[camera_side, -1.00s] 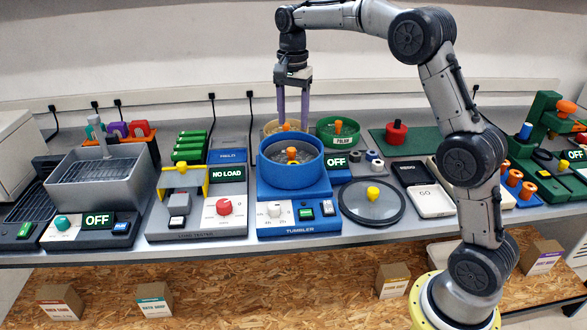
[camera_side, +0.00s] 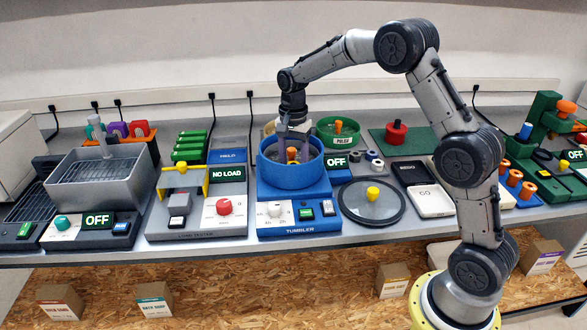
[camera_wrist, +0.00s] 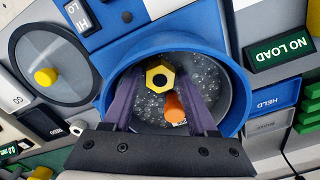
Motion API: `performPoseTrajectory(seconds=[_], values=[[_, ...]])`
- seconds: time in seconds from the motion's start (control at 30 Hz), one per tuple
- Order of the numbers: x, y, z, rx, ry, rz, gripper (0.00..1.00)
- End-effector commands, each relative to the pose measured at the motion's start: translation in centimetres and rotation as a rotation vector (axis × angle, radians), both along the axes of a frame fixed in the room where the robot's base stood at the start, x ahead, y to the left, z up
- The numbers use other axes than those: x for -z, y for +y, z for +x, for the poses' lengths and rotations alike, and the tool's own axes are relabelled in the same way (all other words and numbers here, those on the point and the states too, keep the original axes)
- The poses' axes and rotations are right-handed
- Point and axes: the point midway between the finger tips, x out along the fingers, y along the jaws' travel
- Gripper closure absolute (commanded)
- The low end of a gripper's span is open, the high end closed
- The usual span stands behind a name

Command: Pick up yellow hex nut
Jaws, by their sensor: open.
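The yellow hex nut (camera_wrist: 160,77) with a dark round hole lies inside the blue tumbler bowl (camera_wrist: 236,62), among small clear beads, in the wrist view. In the side view the nut is hidden by the bowl and my gripper. An orange knob (camera_wrist: 175,107) stands in the bowl beside the nut; it also shows in the side view (camera_side: 292,154). My gripper (camera_wrist: 160,90) is open, its two purple fingers reaching down into the bowl. In the wrist view the nut appears between the fingers, near the tips. I cannot tell whether either finger touches it.
The tumbler's blue base (camera_side: 292,190) carries a dial panel and an OFF display. A round lid (camera_side: 371,204) with a yellow knob lies to its right. A green bowl (camera_side: 338,132) stands behind right, and a load tester (camera_side: 196,205) stands to the left.

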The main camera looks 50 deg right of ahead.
Motion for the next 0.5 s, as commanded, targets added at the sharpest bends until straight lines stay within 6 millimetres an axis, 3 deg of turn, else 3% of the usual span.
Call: performPoseTrajectory(seconds=[0.27,0.5], values=[[0.32,0.0,-0.01,0.0,0.0,0.0,0.42],[0.29,-0.01,0.0,0.0,0.0,0.0,0.85]])
